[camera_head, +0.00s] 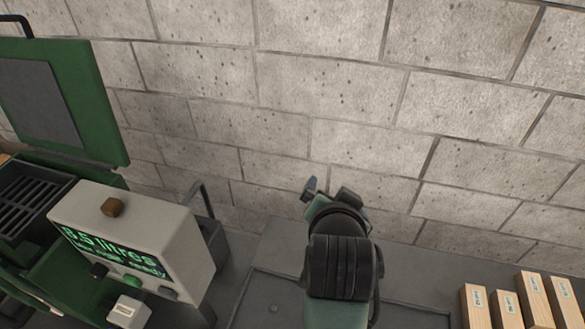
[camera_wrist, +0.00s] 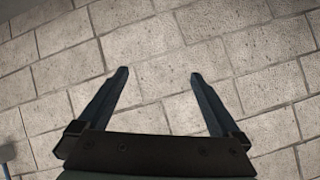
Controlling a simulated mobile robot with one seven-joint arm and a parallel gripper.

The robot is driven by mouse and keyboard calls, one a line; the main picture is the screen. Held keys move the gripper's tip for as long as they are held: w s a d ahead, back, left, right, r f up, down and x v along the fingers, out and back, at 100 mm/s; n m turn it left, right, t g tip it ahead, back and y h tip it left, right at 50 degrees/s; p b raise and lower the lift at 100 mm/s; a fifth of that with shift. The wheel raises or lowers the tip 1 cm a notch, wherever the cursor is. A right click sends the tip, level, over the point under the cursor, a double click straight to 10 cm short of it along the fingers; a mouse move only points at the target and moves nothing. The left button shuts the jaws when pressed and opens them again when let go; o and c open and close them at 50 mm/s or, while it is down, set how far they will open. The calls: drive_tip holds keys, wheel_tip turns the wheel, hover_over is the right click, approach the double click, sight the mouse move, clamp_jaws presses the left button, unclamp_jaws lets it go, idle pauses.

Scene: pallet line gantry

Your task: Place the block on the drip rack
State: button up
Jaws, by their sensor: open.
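A small brown block (camera_head: 113,206) sits on top of a pale display box at the left of the head view. A black slatted rack (camera_head: 25,203), which looks like the drip rack, lies behind and left of that box, partly cut off by the picture edge. My gripper (camera_head: 329,190) is up in front of the block wall, to the right of the box and well apart from the brown block. In the wrist view its two fingers (camera_wrist: 159,74) are spread wide with only wall between them.
The display box (camera_head: 185,245) shows green lettering and has knobs on its front. A green upright panel (camera_head: 105,105) stands behind the rack. Several labelled wooden pieces (camera_head: 535,300) stand at the lower right. A grey surface (camera_head: 262,270) lies below my arm.

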drive_tip(key=w+a+r+n+t, duration=0.1)
drive_tip(key=a+r+t, duration=0.15)
drive_tip(key=r, duration=0.65)
drive_tip(key=w+a+r+n+t, duration=0.15)
drive_tip(key=r+t, duration=0.25)
drive_tip(key=r, duration=0.6)
drive_tip(key=s+a+r+n+t, duration=0.1)
drive_tip(key=s+r+t, duration=0.2)
drive_tip(key=s+r, duration=0.2)
drive_tip(key=s+a+r+n+t+y, duration=0.1)
drive_tip(key=s+r, duration=0.4)
drive_tip(key=r, duration=0.6)
drive_tip(key=s+a+r+n+t, duration=0.1)
drive_tip(key=s+r+n+t, duration=0.1)
drive_tip(key=s+r+t, duration=0.3)
wheel_tip(320, 180, up, 4)
drive_tip(key=shift+a+r+t+y, duration=0.1)
drive_tip(key=shift+a+t+y, duration=0.25)
drive_tip(key=shift+y, duration=0.05)
drive_tip(key=shift+n, duration=0.25)
wheel_tip(320, 180, down, 3)
drive_tip(key=shift+w+r+b, duration=0.1)
drive_tip(key=shift+r+b, duration=0.05)
drive_tip(key=shift+b, duration=1.1)
